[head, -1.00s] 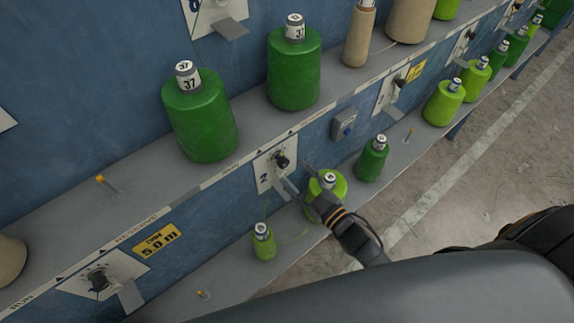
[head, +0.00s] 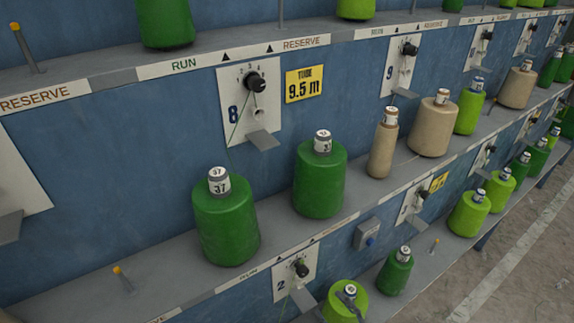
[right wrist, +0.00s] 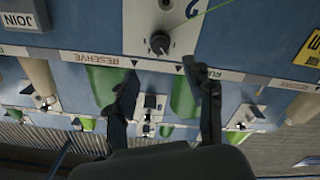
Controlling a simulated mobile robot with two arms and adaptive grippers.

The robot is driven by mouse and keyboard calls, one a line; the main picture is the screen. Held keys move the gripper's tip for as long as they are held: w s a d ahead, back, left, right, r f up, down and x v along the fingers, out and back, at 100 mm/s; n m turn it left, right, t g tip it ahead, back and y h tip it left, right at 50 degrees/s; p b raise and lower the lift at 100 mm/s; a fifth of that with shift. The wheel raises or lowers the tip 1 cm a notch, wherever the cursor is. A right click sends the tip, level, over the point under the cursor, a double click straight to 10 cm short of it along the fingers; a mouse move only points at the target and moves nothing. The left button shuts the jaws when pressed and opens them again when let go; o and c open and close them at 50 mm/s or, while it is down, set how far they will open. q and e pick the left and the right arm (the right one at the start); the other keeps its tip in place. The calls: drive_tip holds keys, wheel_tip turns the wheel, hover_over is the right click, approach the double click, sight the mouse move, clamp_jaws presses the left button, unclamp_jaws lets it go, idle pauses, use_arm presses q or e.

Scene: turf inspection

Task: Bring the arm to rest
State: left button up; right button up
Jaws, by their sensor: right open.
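My right gripper (right wrist: 168,98) is open in the right wrist view, its two dark fingers apart with nothing held between them. In the head view only a small dark part of it (head: 350,302) shows at the bottom edge, over a light green spool (head: 338,312). The station 2 panel with its black knob (head: 301,269) is just left of and above it. In the right wrist view, which is upside down, the same knob (right wrist: 159,43) is beyond the fingertips. My left gripper is not in view.
Dark green spools marked 37 (head: 226,222) stand on the middle shelf. Tan spools (head: 434,127) and light green ones stand further right. Metal pegs (head: 123,279) stick up from the shelves. Concrete floor is at right.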

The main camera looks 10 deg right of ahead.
drive_tip(key=s+d+f+m+g+h, duration=0.2)
drive_tip(key=s+f+g, duration=0.2)
drive_tip(key=f, duration=0.8)
drive_tip(key=s+d+f+m+g+h, duration=0.2)
drive_tip(key=s+f+g, duration=0.15)
drive_tip(key=f, duration=0.85)
drive_tip(key=s+f+m+g+h, duration=0.1)
drive_tip(key=s+f+g, duration=0.3)
drive_tip(key=s+f, duration=0.3)
drive_tip(key=s+f+m+g+h, duration=0.1)
drive_tip(key=s+f+g, duration=0.3)
drive_tip(key=s, duration=1.3)
wheel_tip(320, 180, down, 5)
drive_tip(key=shift+d+r+m, duration=0.15)
drive_tip(key=shift+r+m, duration=0.05)
drive_tip(key=shift+m, duration=0.1)
drive_tip(key=shift+g, duration=0.25)
